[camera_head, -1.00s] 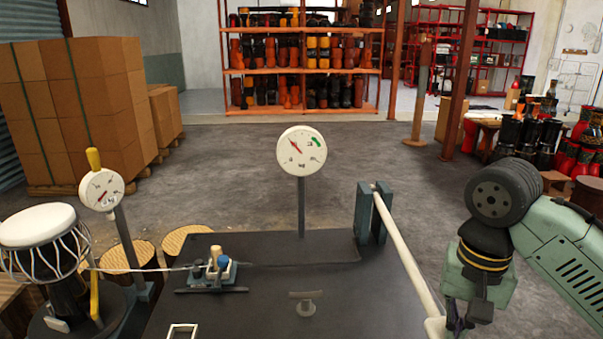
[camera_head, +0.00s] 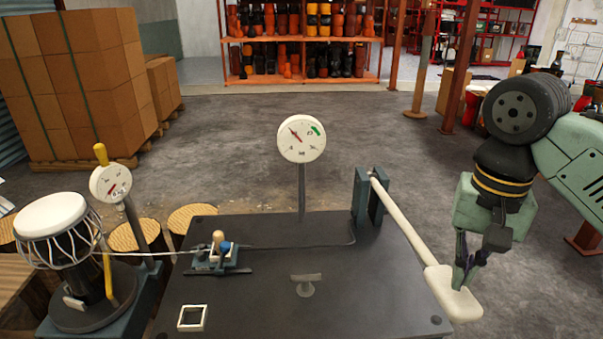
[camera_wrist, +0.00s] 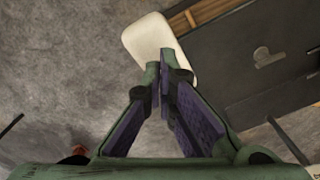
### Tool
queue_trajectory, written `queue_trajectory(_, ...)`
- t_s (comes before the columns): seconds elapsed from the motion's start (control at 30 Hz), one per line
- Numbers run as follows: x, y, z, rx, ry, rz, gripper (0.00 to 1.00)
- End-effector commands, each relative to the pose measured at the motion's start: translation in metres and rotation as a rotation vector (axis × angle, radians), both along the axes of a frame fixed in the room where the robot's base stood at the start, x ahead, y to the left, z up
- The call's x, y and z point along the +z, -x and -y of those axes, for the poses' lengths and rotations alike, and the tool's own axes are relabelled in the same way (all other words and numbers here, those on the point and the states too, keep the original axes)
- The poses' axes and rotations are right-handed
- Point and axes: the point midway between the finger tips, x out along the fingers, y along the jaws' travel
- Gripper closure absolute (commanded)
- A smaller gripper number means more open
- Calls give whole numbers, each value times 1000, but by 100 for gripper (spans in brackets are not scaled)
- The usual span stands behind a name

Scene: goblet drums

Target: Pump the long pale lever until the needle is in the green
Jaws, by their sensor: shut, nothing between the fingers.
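The long pale lever (camera_head: 405,225) runs from a dark upright bracket (camera_head: 368,197) toward the front right and ends in a broad pale paddle (camera_head: 453,293). My gripper (camera_head: 463,285) is shut and empty, pointing down with its fingertips at the paddle. In the wrist view the fingertips (camera_wrist: 162,72) overlap the paddle (camera_wrist: 150,38); whether they touch it I cannot tell. The round gauge (camera_head: 302,139) on a post behind the bench has a red needle pointing to the upper left, away from the green mark (camera_head: 315,129) at its upper right.
The dark bench top (camera_head: 330,265) bears a small clamp with a blue knob (camera_head: 224,248), a grey fitting (camera_head: 306,284) and a white square frame (camera_head: 192,318). A goblet drum (camera_head: 52,228) and smaller gauge (camera_head: 110,182) stand at left. Open floor lies behind.

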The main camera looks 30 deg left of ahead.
Motion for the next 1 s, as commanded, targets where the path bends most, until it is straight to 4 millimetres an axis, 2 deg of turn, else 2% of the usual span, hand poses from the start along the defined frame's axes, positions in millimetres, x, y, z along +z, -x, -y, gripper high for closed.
queue_trajectory(0.57, -2, 0, 0, 0, 0, 0, 100)
queue_trajectory(1.0, -55, -2, -2, 0, 0, -1, 100)
